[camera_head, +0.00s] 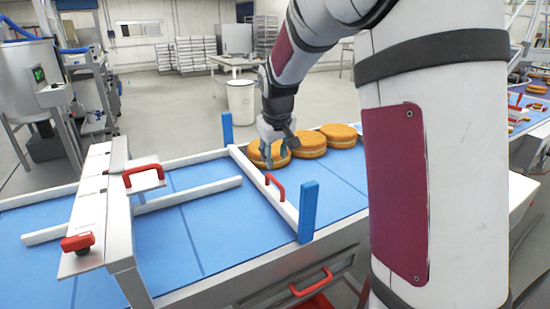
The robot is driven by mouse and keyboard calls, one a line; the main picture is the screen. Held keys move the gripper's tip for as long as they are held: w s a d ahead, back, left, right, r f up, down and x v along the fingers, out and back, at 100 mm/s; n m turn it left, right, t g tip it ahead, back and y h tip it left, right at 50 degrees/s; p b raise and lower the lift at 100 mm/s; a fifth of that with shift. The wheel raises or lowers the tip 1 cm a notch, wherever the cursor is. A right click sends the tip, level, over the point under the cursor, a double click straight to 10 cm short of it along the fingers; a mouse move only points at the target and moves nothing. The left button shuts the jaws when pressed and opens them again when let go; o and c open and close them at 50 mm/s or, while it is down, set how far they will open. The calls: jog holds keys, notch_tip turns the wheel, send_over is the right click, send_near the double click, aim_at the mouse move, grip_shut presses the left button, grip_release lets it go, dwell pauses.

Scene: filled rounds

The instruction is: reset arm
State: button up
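My arm reaches in from the right, over the blue conveyor surface. My gripper (273,154) points down at the nearest of three round filled cakes. That round (282,152) is golden brown with a pale filling band, and my fingers partly cover it. The fingers look spread at its left side, but I cannot tell whether they touch it. A second round (310,145) sits to its right, and a third round (338,135) sits at the right end of the row. All three lie flat on the blue surface (235,225).
A white crossbar with a red handle (275,187) spans the belt between blue posts (308,212). A white guide rail (190,208) and a white bridge with red handles (143,170) stand at the left. A white bin (240,103) stands behind. The belt's middle is bare.

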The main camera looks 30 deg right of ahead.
dwell(0.4)
jog(key=s+a+r+y, duration=0.1)
jog(key=s+a+r, duration=0.3)
jog(key=s, duration=0.4)
jog(key=s+a+r, duration=0.3)
jog(key=s+a, duration=0.2)
jog(key=s, duration=0.3)
jog(key=s+a+f, duration=0.1)
jog(key=s+a, duration=0.1)
jog(key=s, duration=0.6)
jog(key=s+a+f+y, duration=0.1)
jog(key=s+a, duration=0.2)
jog(key=s, duration=0.6)
jog(key=shift+a, duration=0.15)
jog(key=shift+o, duration=0.4)
jog(key=shift+w, duration=0.1)
dwell(0.3)
